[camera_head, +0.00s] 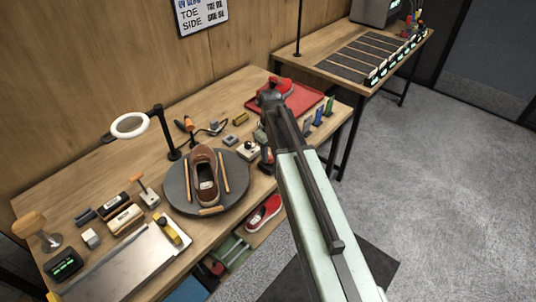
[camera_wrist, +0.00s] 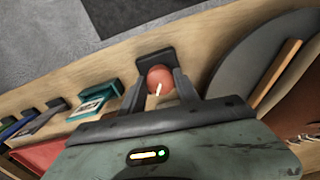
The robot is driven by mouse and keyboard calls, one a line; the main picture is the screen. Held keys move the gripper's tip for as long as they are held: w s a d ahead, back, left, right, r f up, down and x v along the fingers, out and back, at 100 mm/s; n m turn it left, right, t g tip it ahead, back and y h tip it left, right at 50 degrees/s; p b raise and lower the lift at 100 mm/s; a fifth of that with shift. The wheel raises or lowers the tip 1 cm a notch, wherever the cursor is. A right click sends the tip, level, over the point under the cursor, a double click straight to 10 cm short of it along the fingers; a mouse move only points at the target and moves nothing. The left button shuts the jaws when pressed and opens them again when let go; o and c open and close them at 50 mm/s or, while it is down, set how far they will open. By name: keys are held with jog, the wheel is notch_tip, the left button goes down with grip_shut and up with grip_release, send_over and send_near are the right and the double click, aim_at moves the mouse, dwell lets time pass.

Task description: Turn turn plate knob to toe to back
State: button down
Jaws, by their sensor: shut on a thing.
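The turn plate knob (camera_wrist: 156,74) is a red-orange round knob with a short white mark, on a dark base at the table edge. My gripper (camera_wrist: 160,82) is shut on it, one dark finger on each side. In the head view my arm mostly hides the gripper and knob. The round grey turn plate (camera_head: 233,198) stands just left of them; its edge also shows in the wrist view (camera_wrist: 235,68).
Wooden sticks (camera_head: 223,173) lie on the plate beside the shoe. A red tray (camera_head: 306,98) with a red shoe is at the back right. Small coloured holders (camera_head: 319,114) line the right edge. A ring lamp (camera_head: 130,126) stands at the left, and a red shoe (camera_head: 263,214) sits below.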

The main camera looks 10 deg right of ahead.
aim_at(270, 155)
jog(key=n, duration=0.6)
jog(key=shift+a, duration=0.1)
jog(key=shift+n, duration=0.3)
dwell(0.3)
jog(key=c, duration=0.9)
grip_release()
jog(key=shift+r+p, duration=0.45)
notch_tip(270, 155, up, 7)
jog(key=p, duration=0.7)
jog(key=shift+r, duration=0.1)
jog(key=shift+f, duration=0.2)
